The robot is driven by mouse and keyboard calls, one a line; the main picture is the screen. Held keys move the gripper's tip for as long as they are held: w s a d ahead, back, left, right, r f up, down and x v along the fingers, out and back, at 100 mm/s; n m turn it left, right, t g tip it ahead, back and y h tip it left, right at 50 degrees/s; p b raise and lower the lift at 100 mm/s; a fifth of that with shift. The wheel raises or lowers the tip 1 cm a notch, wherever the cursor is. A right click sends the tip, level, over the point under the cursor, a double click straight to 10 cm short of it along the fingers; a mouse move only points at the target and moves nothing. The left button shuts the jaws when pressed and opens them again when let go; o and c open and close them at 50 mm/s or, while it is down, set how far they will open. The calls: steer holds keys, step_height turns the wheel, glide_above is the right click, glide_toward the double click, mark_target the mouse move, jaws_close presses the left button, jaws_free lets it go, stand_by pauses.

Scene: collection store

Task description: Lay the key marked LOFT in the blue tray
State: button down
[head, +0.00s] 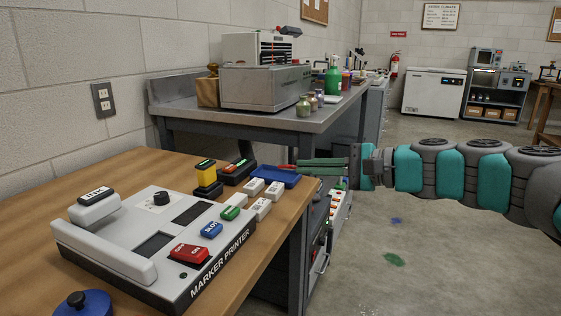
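The blue tray (288,179) lies low and flat near the far right edge of the wooden table. Several small white blocks with dark markings, one of them a white block (274,190), lie just in front of it. Their markings are too small to read, and I cannot pick out a key marked LOFT. My gripper (299,166) reaches in from the right, with its long green fingers pointing left above the tray's far side. A small reddish thing shows at the fingertips. I cannot tell whether it is held or lies behind them, nor whether the fingers are shut.
A marker printer (110,237) with coloured buttons fills the near table. A yellow and black block (207,177) and a dark box (237,172) stand left of the tray. A blue round object (88,304) sits at the near edge. A metal bench (232,126) stands behind; floor is open at right.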

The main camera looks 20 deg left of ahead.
steer(key=w+a, duration=0.2)
steer(key=w, duration=0.2)
steer(key=w+a+f, duration=0.1)
steer(key=w+a, duration=0.2)
steer(key=w, duration=0.1)
steer(key=w+a+p, duration=0.1)
steer(key=w+a, duration=0.1)
steer(key=w, duration=0.2)
steer(key=shift+w+a+f, duration=0.1)
steer(key=shift+a+f, duration=0.15)
steer(key=shift+f, duration=1.75)
steer(key=shift+f, duration=0.4)
steer(key=shift+f+b, duration=0.2)
steer(key=shift+b, duration=0.1)
steer(key=c, duration=1.1)
jaws_free()
